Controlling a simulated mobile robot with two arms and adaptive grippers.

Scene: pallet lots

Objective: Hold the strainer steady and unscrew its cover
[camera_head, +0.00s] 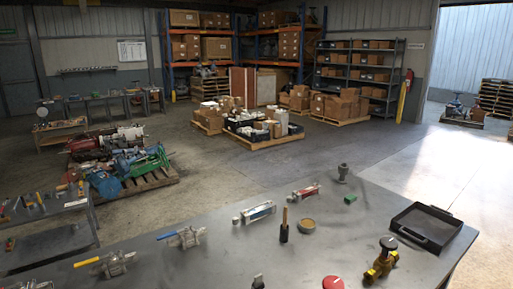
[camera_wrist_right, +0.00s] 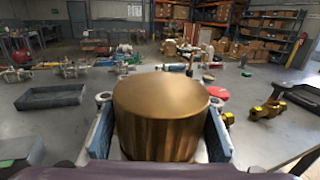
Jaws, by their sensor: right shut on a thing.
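In the right wrist view, a large bronze-coloured cylinder (camera_wrist_right: 160,125) with a smooth, flat top fills the space between the fingers of my right gripper (camera_wrist_right: 160,101). The blue-lined fingers are shut on its two sides. I cannot tell whether this cylinder is the strainer's cover or its body, and its lower part is hidden. No strainer body can be made out for sure. In the head view neither gripper shows. My left gripper is not clearly seen in either view.
A brass valve (camera_head: 382,258) and a red disc (camera_head: 333,283) are on the grey bench (camera_head: 320,245). A black tray (camera_head: 452,243) is at its right edge. Blue-handled (camera_head: 187,237) and yellow-handled (camera_head: 113,262) valves are at left. Another dark tray (camera_wrist_right: 50,97) shows in the wrist view.

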